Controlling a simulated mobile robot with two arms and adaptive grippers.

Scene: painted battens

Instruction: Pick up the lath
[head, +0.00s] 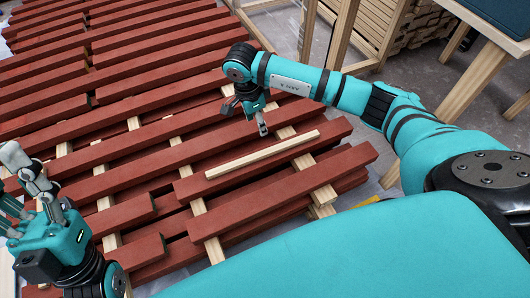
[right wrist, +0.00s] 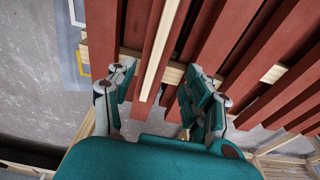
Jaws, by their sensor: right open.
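The lath (head: 262,155) is a thin, pale, unpainted wooden strip. It lies on top of the dark red battens near the front right of the stack, slanting up to the right in the head view. My right gripper (head: 247,118) is open and empty above the battens, just beyond the lath in the picture. In the right wrist view the lath (right wrist: 161,50) runs between the two spread fingers, below them and apart from them as far as I can tell. My left gripper (head: 14,185) is open and empty at the left edge, partly cut off by the frame.
Rows of red battens (head: 150,125) rest on pale cross-strips (head: 200,215) and fill the left and middle. Wooden frames and stacked timber (head: 425,30) stand behind. A wooden table (head: 490,70) is at the upper right. Grey floor (right wrist: 40,110) shows beside the stack.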

